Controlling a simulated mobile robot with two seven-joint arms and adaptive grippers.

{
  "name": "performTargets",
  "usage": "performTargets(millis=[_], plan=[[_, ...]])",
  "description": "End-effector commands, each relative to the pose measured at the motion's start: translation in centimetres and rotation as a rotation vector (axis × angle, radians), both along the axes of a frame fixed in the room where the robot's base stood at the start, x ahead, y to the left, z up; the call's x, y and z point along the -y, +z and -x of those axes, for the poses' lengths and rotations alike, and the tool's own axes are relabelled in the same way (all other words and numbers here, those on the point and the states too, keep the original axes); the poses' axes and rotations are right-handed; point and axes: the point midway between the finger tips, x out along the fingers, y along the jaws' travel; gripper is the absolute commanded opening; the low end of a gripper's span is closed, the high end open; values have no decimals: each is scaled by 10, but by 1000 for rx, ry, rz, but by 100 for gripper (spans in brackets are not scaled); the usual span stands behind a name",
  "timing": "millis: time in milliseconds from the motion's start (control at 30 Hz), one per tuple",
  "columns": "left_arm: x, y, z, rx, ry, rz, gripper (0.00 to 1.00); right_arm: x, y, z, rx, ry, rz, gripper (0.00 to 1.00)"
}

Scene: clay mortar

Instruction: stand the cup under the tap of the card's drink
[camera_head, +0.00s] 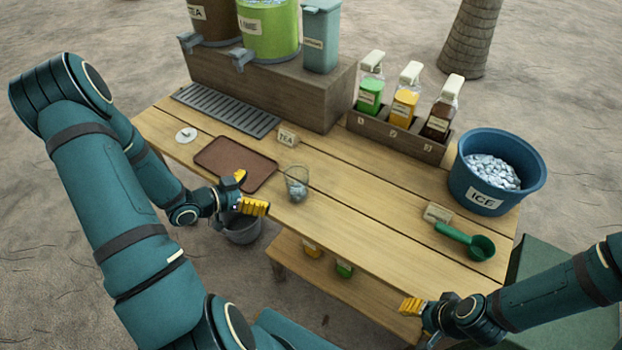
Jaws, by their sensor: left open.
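A clear cup (297,176) with some greyish pieces in its bottom stands upright on the table near the front edge. A small card (287,138) reading TEA stands behind it. A brown dispenser (215,22), its label ending in "A", has a grey tap (189,42). A green dispenser (268,30), its label hard to read, has another grey tap (240,60). Both stand on a wooden riser. My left gripper (250,192) is open and empty, just left of the cup and apart from it. My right gripper (411,307) is low at the front edge; its jaw opening is unclear.
A slotted drip tray (226,110) lies before the riser. A brown tray (235,163), white disc (186,135), bottle rack (397,135), blue ICE tub (533,176), green scoop (465,240) and small tag (437,213) occupy the table. A grey bucket (242,232) is below. The table's middle is clear.

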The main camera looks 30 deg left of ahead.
Motion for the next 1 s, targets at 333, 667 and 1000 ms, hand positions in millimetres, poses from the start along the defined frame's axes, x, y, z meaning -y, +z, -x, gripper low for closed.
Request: performTargets(millis=[333,667,1000], plan=[[22,-22,-41,0,-4,2,100,0,-10,-1,3,0,0,46],[37,-34,-70,-1,-1,1,100,0,-15,-3,7,-2,1,46],[58,-56,-100,1,-2,1,100,0,-26,-4,11,-2,2,46]])
